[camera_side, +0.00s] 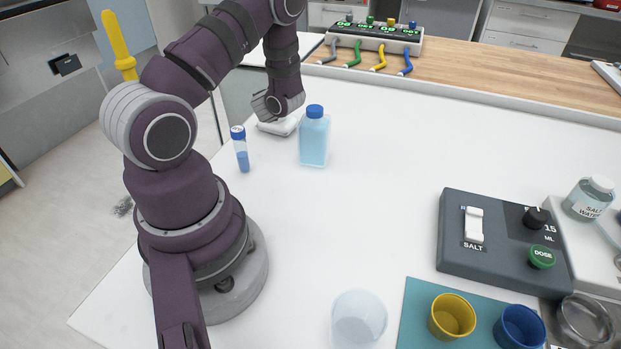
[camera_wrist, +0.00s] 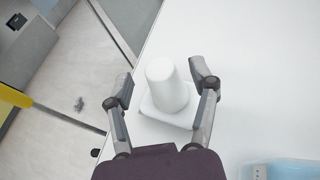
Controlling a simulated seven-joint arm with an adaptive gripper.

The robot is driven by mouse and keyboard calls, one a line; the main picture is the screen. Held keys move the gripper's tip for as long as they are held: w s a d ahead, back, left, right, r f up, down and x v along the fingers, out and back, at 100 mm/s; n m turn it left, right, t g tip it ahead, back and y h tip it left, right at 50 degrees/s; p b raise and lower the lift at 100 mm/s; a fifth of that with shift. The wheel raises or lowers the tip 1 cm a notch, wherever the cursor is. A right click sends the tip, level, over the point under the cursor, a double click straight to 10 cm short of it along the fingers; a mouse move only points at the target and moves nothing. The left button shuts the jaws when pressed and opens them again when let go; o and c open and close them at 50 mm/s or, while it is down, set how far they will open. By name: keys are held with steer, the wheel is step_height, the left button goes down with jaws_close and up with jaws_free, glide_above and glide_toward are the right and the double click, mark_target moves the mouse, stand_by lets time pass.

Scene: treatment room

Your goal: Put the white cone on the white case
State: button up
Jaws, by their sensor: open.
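The white cone (camera_wrist: 167,84) stands upright with its blunt top toward the wrist camera. It appears to rest on the white case (camera_wrist: 150,109), a flat piece with rounded corners whose edges show around the cone's foot. My gripper (camera_wrist: 163,82) is open, with one finger on each side of the cone and visible gaps between. In the side view my gripper (camera_side: 272,106) is low over the white case (camera_side: 275,128) at the far left of the table. The cone cannot be made out there behind my gripper.
A bottle of light blue liquid (camera_side: 314,140) stands just right of my gripper, and a blue-capped tube (camera_side: 240,150) stands nearer the camera. The table's left edge is close. A dosing box (camera_side: 490,262), cups and a jar are at the right; the middle is clear.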

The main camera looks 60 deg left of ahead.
steer(key=s+d+r+n+h, duration=0.1)
steer(key=d+r+n+h, duration=0.3)
steer(key=d+n, duration=0.3)
steer(key=s+d+r+n+h, duration=0.2)
steer(key=d+r+n+h, duration=0.2)
steer(key=d+n, duration=0.4)
steer(key=s+d+r+n+h, duration=0.2)
steer(key=d+r+n+h, duration=0.2)
steer(key=d, duration=1)
steer(key=r+n, duration=0.1)
steer(key=n, duration=0.2)
steer(key=shift+r+n+t+h, duration=0.3)
steer(key=shift+r, duration=0.1)
